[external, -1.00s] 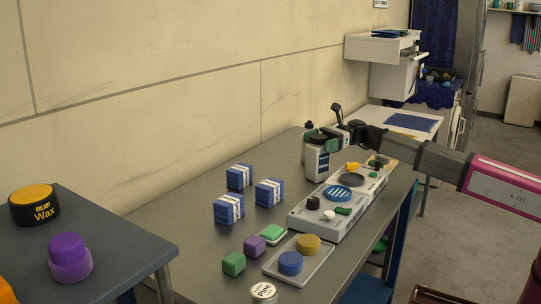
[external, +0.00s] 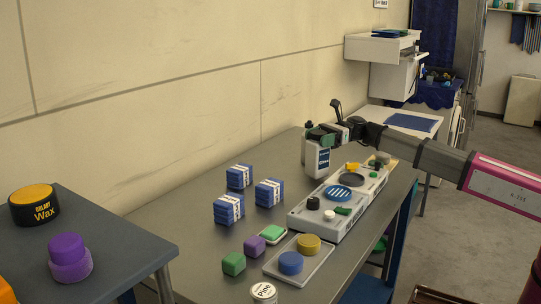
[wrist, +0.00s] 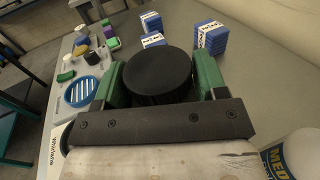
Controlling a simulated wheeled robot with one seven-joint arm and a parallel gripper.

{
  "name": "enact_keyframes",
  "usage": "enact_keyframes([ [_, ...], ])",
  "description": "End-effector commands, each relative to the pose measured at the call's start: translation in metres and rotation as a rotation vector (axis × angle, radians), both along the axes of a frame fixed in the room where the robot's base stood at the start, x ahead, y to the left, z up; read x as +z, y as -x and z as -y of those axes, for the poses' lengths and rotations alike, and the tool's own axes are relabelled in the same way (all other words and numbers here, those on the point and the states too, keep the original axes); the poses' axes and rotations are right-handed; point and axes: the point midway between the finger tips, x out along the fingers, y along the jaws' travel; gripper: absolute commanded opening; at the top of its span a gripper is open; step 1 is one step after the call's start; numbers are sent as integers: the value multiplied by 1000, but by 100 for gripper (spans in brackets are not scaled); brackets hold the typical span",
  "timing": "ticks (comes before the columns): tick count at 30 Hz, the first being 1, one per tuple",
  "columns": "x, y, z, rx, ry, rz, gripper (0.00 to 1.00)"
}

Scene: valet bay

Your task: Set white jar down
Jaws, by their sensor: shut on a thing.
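The white jar (external: 317,160) has a blue label and a dark lid. It is upright at the far part of the grey table, just left of the long white tray. I cannot tell whether the jar's base touches the table.
The long white tray (external: 309,222) with several small things stands close on the right. Bare tabletop (external: 265,150) lies to the left.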

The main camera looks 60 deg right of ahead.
Motion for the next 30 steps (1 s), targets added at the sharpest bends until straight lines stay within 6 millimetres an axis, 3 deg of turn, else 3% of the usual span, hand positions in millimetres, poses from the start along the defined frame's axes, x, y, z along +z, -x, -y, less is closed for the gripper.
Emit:
enact_keyframes([
  [5, 32, 1, -1, 1, -1, 4, 0],
  [12, 60, 37, -44, 2, -1, 3, 0],
  [21, 88, 64, -81, 1, -1, 0, 0],
  [26, 95, 67, -90, -12, 0, 0, 0],
  [30, 97, 48, -96, -91, 3, -9, 0],
])
